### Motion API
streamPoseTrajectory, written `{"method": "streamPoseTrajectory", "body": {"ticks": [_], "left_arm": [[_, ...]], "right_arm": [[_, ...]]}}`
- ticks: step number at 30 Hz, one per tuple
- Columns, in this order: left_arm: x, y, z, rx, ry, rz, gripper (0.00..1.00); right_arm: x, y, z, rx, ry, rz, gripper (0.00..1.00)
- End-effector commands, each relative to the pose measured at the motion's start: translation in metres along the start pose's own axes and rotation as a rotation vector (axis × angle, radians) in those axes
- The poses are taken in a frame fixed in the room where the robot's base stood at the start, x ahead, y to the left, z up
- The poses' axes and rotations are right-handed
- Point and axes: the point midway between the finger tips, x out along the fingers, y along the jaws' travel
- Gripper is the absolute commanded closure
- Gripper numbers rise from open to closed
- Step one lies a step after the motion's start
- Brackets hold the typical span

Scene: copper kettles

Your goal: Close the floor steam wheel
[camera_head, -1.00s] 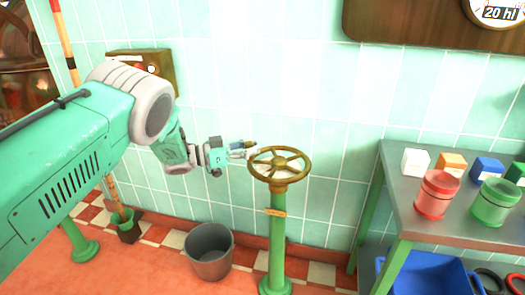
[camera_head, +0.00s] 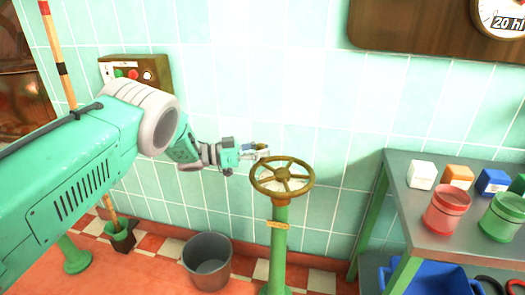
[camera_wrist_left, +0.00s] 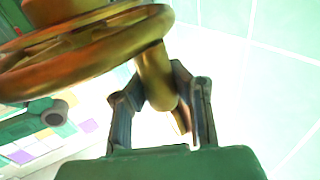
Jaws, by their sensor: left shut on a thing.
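The floor steam wheel (camera_head: 283,177) is a brass-coloured handwheel with spokes, lying flat on top of a green floor post (camera_head: 278,240). My left gripper (camera_head: 262,151) is at the wheel's far left rim. In the left wrist view the wheel (camera_wrist_left: 90,45) fills the upper left, and a brass peg-like handle (camera_wrist_left: 157,80) sticks out from its rim. The left gripper's two fingers (camera_wrist_left: 160,105) stand on either side of this handle and are shut on it. My right gripper is not in view.
A grey bucket (camera_head: 207,262) stands on the floor left of the post. A metal table (camera_head: 405,200) with red and green jars and small boxes is at the right. A control box (camera_head: 135,75) hangs on the tiled wall, with a broom (camera_head: 60,70) at left.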

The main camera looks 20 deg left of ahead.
Motion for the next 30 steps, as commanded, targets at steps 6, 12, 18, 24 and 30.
{"method": "streamPoseTrajectory", "body": {"ticks": [6, 12, 18, 24, 30], "left_arm": [[-0.0046, -0.0081, -0.0011, 0.005, -0.005, -0.023, 1.0], [-0.0048, -0.0084, -0.0018, 0.006, -0.004, -0.023, 1.0], [-0.0048, -0.0083, -0.0023, 0.007, -0.003, -0.023, 0.73], [-0.0023, -0.0051, -0.0026, 0.006, -0.003, -0.016, 0.56], [-0.002, -0.003, -0.0031, 0.006, -0.004, -0.013, 0.56]], "right_arm": [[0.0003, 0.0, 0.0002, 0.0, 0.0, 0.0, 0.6], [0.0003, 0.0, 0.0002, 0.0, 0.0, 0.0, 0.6], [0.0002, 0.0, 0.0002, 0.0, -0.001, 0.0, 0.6], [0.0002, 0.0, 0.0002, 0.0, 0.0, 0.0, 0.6], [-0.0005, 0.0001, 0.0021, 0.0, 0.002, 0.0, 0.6]]}}
